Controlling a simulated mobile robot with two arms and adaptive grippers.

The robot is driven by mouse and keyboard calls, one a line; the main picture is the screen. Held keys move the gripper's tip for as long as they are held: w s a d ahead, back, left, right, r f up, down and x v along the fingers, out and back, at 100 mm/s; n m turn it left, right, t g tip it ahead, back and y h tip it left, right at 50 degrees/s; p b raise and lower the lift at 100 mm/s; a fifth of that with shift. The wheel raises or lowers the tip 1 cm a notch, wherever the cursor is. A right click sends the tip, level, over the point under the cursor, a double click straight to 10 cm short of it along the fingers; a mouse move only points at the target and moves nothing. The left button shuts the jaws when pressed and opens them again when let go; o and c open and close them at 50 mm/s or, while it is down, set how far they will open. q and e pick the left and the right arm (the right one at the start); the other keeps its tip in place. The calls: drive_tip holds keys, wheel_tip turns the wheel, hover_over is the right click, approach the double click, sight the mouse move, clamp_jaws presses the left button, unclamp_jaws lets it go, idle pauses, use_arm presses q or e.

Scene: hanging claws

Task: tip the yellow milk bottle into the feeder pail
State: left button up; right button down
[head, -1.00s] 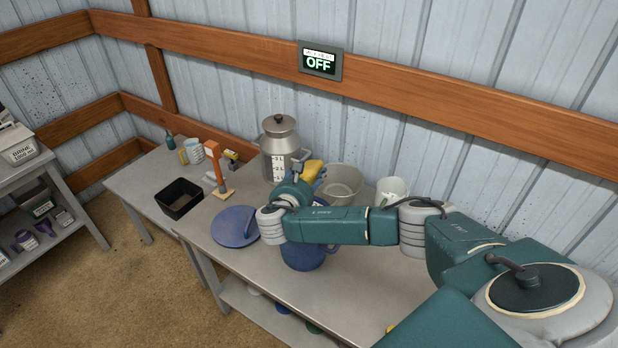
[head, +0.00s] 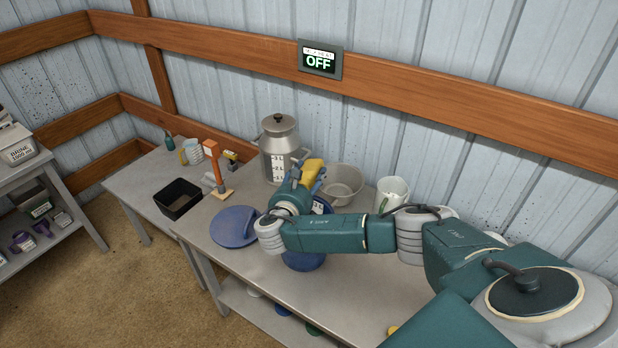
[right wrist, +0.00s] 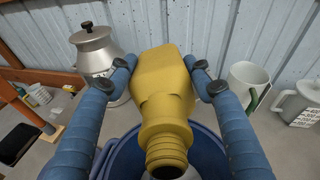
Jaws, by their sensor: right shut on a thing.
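The yellow milk bottle (head: 311,172) is in my right gripper (head: 308,181), whose blue fingers are shut on its sides. In the right wrist view the bottle (right wrist: 164,88) is tilted, with its open threaded neck toward the bottom of the picture, over the blue feeder pail (right wrist: 125,163). No milk shows at the mouth. In the head view the pail (head: 303,262) stands on the bench below the gripper, mostly hidden behind my right arm. My left gripper is out of view.
A blue lid (head: 233,226) lies left of the pail. A black bin (head: 179,198) is at left. The bench front is clear. A wall sign (head: 320,60) reads OFF.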

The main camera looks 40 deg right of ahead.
drive_tip(key=shift+f, duration=0.1)
idle(0.6)
drive_tip(key=shift+f+t+h+b, duration=0.2)
drive_tip(key=shift+t+h+b, duration=0.3)
drive_tip(key=shift+b, duration=0.55)
drive_tip(key=shift+f+h+b, duration=0.15)
drive_tip(key=shift+h+b, duration=0.35)
drive_tip(key=shift+b, duration=0.35)
drive_tip(key=shift+t, duration=0.3)
drive_tip(key=shift+s, duration=0.1)
drive_tip(key=shift+r+h+b, duration=0.3)
drive_tip(key=shift+b, duration=0.1)
drive_tip(key=shift+a+r+t, duration=0.1)
drive_tip(key=shift+r+t, duration=0.15)
drive_tip(key=shift+t, duration=0.05)
